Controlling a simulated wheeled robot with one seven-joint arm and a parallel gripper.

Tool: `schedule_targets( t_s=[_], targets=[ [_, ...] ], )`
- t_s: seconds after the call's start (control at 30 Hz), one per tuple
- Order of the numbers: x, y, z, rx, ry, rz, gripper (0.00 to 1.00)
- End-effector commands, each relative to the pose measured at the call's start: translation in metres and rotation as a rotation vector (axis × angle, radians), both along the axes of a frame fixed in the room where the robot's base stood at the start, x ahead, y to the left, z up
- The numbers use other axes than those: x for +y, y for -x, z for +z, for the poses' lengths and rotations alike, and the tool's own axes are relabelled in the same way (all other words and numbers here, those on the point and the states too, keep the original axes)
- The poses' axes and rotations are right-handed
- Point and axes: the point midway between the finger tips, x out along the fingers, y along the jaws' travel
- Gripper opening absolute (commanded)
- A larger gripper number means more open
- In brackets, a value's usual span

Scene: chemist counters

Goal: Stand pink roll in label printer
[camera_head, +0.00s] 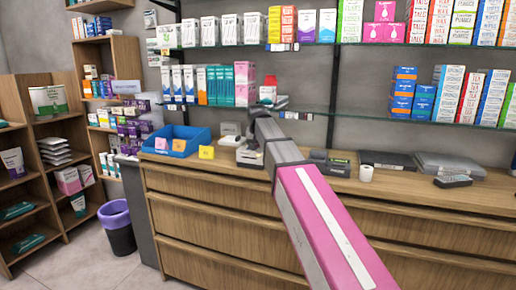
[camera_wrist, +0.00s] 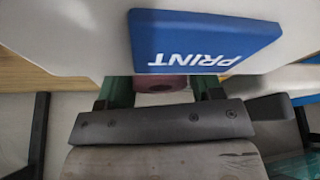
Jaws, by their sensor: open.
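The label printer shows large in the wrist view, a white body with a blue panel (camera_wrist: 205,42) reading PRINT. In the head view the white and grey printer (camera_head: 249,154) stands on the counter, partly behind my arm. The pink roll (camera_wrist: 160,82) shows between the two green fingers of my gripper (camera_wrist: 162,90), which is open. The printer body hides part of the roll. I cannot tell whether the roll stands upright or how it sits in the printer. In the head view my arm hides the roll and fingers.
The wooden counter (camera_head: 215,190) holds a blue tray (camera_head: 178,140) on the left. Right of my arm are a dark card device (camera_head: 330,162), a white roll (camera_head: 366,173) and flat grey devices (camera_head: 450,167). Glass shelves of boxes hang above. A purple-lined bin (camera_head: 116,228) stands on the floor.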

Motion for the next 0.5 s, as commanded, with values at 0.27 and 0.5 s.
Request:
schedule_targets(
  t_s=[0.27, 0.5],
  targets=[
    [0.001, 0.009, 0.028, -0.002, -0.001, 0.0, 0.6],
    [0.002, 0.022, 0.06, -0.001, 0.0, 0.0, 0.6]
  ],
)
